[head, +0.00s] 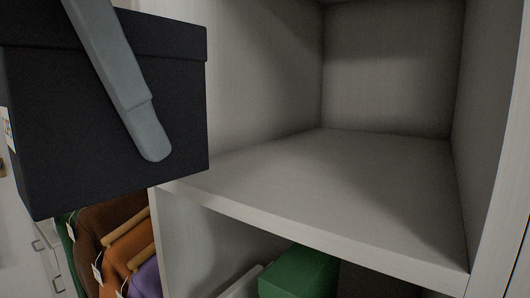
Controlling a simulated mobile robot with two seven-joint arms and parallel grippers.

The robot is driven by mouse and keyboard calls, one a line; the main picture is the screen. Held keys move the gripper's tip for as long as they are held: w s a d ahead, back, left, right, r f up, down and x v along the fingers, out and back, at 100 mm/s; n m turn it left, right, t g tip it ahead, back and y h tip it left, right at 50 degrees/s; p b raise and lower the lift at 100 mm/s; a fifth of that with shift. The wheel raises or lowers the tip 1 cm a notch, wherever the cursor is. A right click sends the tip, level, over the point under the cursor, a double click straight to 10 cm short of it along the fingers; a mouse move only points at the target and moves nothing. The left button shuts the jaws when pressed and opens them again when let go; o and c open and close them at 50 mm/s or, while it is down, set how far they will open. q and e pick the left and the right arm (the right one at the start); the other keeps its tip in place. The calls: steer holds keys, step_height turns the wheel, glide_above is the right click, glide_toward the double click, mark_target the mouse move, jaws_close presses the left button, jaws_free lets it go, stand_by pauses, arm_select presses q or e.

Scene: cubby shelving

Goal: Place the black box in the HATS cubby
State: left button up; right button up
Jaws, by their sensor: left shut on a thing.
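The black box (70,120) with a lid fills the upper left of the head view, level and held up in the air. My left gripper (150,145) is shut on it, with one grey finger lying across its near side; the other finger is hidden. An empty white cubby (320,190) opens just to the right of the box. No HATS label can be read in this view. My right gripper is not in view.
The cubby's front edge (330,243) and right side wall (500,150) bound the opening. Below it, another compartment holds a green box (300,272). Hanging clothes, one of them orange (125,250), are at the lower left, with white drawers (45,255) beside them.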

arm_select(q)
steer(key=w+d+p, duration=0.1)
steer(key=w+d, duration=0.2)
steer(key=w, duration=0.1)
steer(key=w+d+p, duration=0.2)
steer(key=w+d, duration=0.1)
steer(key=w, duration=0.1)
steer(key=w+d+p, duration=0.2)
steer(key=w+d, duration=0.1)
steer(key=w, duration=0.1)
steer(key=shift+w+d, duration=0.2)
steer(key=shift+d, duration=0.05)
steer(key=shift+w+d+f+p, duration=0.25)
steer(key=shift+w+f, duration=0.1)
steer(key=shift+f, duration=0.15)
steer(key=shift+w+d+f+p, duration=0.2)
steer(key=shift+w+f+p, duration=0.1)
steer(key=shift+f, duration=0.2)
steer(key=shift+a+f, duration=0.15)
steer(key=shift+f, duration=0.4)
steer(key=shift+f+b, duration=0.3)
steer(key=o, duration=1.5)
steer(key=shift+o, duration=0.2)
steer(key=shift+r, duration=0.1)
